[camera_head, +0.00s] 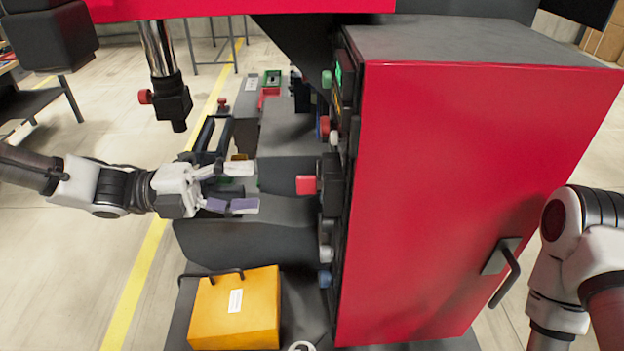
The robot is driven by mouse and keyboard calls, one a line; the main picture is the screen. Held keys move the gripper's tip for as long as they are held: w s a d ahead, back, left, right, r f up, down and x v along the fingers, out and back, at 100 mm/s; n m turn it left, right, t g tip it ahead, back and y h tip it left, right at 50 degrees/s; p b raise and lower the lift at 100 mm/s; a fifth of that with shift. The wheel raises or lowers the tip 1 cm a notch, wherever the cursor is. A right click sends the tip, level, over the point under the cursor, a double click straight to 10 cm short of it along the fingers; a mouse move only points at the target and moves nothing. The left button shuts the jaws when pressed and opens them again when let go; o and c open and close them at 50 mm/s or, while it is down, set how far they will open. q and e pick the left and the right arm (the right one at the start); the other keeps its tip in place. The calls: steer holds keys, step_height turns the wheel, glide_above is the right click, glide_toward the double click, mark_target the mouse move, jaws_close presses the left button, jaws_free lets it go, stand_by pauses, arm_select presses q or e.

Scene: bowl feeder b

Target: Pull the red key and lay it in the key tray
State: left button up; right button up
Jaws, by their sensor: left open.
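A small red key-like piece (306,184) sticks out to the left from the dark control face of the red cabinet. My left gripper (243,187) comes in from the left, level with this red piece. Its two fingers point right and are apart, with nothing between them. A gap lies between the fingertips and the red piece. I cannot make out a key tray with certainty. My right arm shows at the right edge, but its gripper is out of the picture.
The big red cabinet (460,200) with a black handle (508,270) fills the right. A yellow box (235,325) stands at the front left. A grey machine bed lies behind my left gripper.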

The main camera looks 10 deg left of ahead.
mark_target(300, 194)
arm_select(q)
steer(key=b+x, duration=0.6)
steer(key=x, duration=0.3)
steer(key=shift+w+f, duration=0.2)
steer(key=shift+r, duration=0.1)
steer(key=shift+b, duration=0.55)
stand_by(0.7)
jaws_close()
steer(key=shift+a, duration=0.15)
